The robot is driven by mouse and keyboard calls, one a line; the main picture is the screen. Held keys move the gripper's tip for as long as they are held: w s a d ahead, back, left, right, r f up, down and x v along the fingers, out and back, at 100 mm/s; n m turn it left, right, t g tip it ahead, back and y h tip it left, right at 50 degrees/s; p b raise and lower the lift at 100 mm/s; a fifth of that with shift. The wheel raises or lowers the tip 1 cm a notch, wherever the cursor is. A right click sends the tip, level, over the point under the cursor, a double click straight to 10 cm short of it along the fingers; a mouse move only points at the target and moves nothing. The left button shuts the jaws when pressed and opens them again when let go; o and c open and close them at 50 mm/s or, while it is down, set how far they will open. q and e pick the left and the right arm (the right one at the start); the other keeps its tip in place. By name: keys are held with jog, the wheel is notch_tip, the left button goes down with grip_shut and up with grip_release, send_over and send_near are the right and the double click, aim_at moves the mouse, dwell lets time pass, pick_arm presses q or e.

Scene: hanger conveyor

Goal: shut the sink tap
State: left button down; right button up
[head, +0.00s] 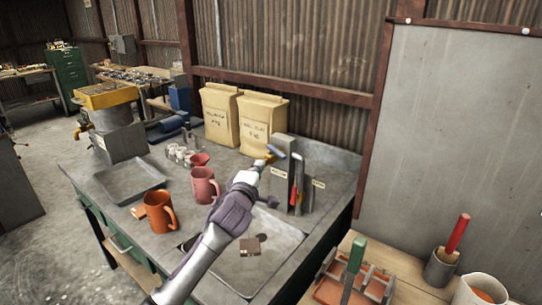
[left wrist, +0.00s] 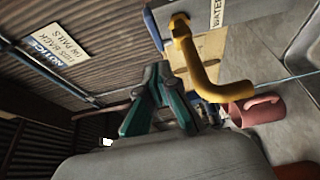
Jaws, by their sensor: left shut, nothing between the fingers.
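The sink tap has a yellow spout (left wrist: 203,72), seen close in the left wrist view, and a blue lever (left wrist: 153,30) beside its top. In the head view the blue lever (head: 277,151) shows just past the end of my left arm, which hides much of the tap. My left gripper (left wrist: 160,72) is shut and empty, its green fingers together just beside the spout. I cannot tell whether it touches the tap. The grey sink basin (head: 285,247) lies below the arm. My right gripper is not in view.
An orange mug (head: 158,212) and a pink mug (head: 204,186) stand left of my arm. A grey tray (head: 130,180) lies farther left. Two paper bags (head: 262,124) stand behind the tap. Upright tools (head: 297,185) stand to its right.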

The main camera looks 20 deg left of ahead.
aim_at(284, 158)
pick_arm(q)
jog(key=w, duration=0.1)
jog(key=w+d+p, duration=0.1)
jog(key=w, duration=0.1)
jog(key=w+d, duration=0.1)
jog(key=shift+w, duration=0.3)
jog(key=shift+w+d, duration=0.15)
jog(key=shift+w, duration=0.05)
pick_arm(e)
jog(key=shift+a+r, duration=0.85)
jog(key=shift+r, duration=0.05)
pick_arm(q)
jog(key=shift+d, duration=0.1)
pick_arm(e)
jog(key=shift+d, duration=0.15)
pick_arm(q)
jog(key=w+d+b, duration=0.1)
jog(key=b, duration=0.1)
jog(key=d+b, duration=0.1)
jog(key=b, duration=0.1)
jog(key=shift+w+d, duration=0.35)
jog(key=shift+d, duration=0.05)
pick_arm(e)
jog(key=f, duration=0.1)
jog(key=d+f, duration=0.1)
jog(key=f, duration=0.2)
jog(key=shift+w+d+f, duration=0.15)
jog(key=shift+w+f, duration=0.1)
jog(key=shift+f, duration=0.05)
